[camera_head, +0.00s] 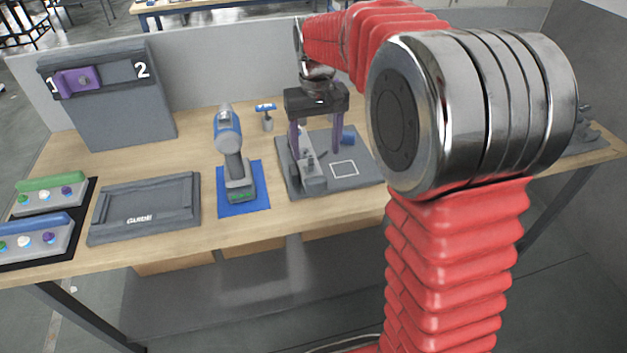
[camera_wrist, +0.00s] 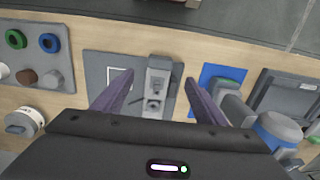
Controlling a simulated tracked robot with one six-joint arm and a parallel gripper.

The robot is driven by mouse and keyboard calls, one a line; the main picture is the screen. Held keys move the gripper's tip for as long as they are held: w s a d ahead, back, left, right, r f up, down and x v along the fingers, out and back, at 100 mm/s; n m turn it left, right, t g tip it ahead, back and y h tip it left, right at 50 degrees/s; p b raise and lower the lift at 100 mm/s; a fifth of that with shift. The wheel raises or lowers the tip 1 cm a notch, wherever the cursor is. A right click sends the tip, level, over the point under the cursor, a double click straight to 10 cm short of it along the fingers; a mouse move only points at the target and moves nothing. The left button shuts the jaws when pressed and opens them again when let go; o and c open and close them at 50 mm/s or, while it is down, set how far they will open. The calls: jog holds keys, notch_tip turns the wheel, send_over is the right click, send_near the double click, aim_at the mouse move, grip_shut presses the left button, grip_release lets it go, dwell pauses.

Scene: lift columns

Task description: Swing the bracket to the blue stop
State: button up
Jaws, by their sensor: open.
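A grey bracket (camera_head: 309,172) stands on a dark grey plate (camera_head: 291,188) on the bench; a white square outline is marked on the plate to its right. In the wrist view the bracket (camera_wrist: 157,84) shows from above, between my fingertips. My gripper (camera_head: 318,150) points down over the plate, its two purple fingers apart. It also shows in the wrist view (camera_wrist: 158,84), one finger on either side of the bracket. I cannot tell whether they touch it. A blue stop (camera_head: 348,134) is at the plate's back right, just behind the right finger. I cannot make it out in the wrist view.
A blue-and-grey drill (camera_head: 230,150) stands on a blue mat (camera_head: 250,206) left of the plate. Farther left are a grey guide tray (camera_head: 145,208), button boxes (camera_head: 40,242) and an upright panel with a purple slider (camera_head: 78,80). A small blue-topped piece (camera_head: 267,116) stands behind.

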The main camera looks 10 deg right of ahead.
aim_at(315, 179)
notch_tip(315, 179, down, 12)
jog(key=shift+r, duration=0.1)
dwell(0.4)
jog(key=c, duration=1.5)
jog(key=shift+a, duration=0.15)
